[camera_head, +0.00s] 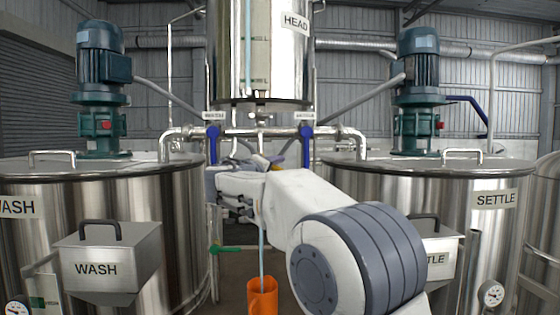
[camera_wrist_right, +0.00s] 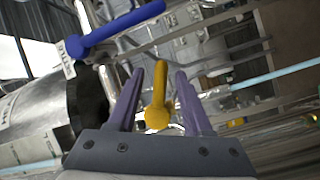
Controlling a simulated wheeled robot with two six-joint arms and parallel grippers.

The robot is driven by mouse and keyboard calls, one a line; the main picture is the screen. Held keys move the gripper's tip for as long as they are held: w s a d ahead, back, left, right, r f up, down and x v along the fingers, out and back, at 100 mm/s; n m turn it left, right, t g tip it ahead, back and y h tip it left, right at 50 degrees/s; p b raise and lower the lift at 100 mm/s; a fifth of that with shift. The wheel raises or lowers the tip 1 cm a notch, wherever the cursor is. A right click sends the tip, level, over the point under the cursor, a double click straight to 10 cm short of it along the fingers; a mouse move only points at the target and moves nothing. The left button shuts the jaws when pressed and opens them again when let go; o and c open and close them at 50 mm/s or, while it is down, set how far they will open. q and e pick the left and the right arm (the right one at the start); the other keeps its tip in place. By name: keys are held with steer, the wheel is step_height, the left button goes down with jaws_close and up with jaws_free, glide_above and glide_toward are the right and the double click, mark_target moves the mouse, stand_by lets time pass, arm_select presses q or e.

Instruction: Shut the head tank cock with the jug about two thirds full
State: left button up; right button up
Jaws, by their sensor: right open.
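The steel head tank (camera_head: 262,55) hangs at the top centre, with a sight tube on its front. Under it is the cock, whose yellow handle (camera_head: 276,160) is mostly hidden by my right gripper (camera_head: 258,162). In the right wrist view the yellow handle (camera_wrist_right: 158,95) stands between the two fingers of my right gripper (camera_wrist_right: 158,78), which is open, with gaps beside the handle. A pale blue stream (camera_head: 262,240) falls behind my arm into the orange jug (camera_head: 262,297) at the bottom. The jug's liquid level cannot be made out. My left gripper is not in view.
Blue handles (camera_head: 213,145) (camera_head: 306,145) hang on the pipe either side of the cock; one blue handle (camera_wrist_right: 115,30) shows in the wrist view. The wash tank (camera_head: 165,200) and settle tank (camera_head: 480,240) flank the gap. A green handle (camera_head: 227,249) sits left of the stream.

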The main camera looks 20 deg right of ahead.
mark_target(277, 167)
steer(key=p+x, duration=0.1)
steer(key=x, duration=0.1)
steer(key=shift+w+d+r, duration=0.15)
steer(key=shift+w+d, duration=0.1)
steer(key=shift+d, duration=0.05)
steer(key=shift+w+d, duration=0.4)
steer(key=shift+w, duration=0.05)
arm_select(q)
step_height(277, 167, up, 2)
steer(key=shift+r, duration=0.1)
arm_select(e)
jaws_close()
arm_select(q)
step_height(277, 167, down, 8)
steer(key=b, duration=0.7)
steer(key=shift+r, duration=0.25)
arm_select(e)
step_height(277, 167, up, 2)
steer(key=n+t, duration=0.1)
steer(key=n, duration=0.1)
steer(key=n+t, duration=0.1)
steer(key=n, duration=0.2)
steer(key=shift+h, duration=0.4)
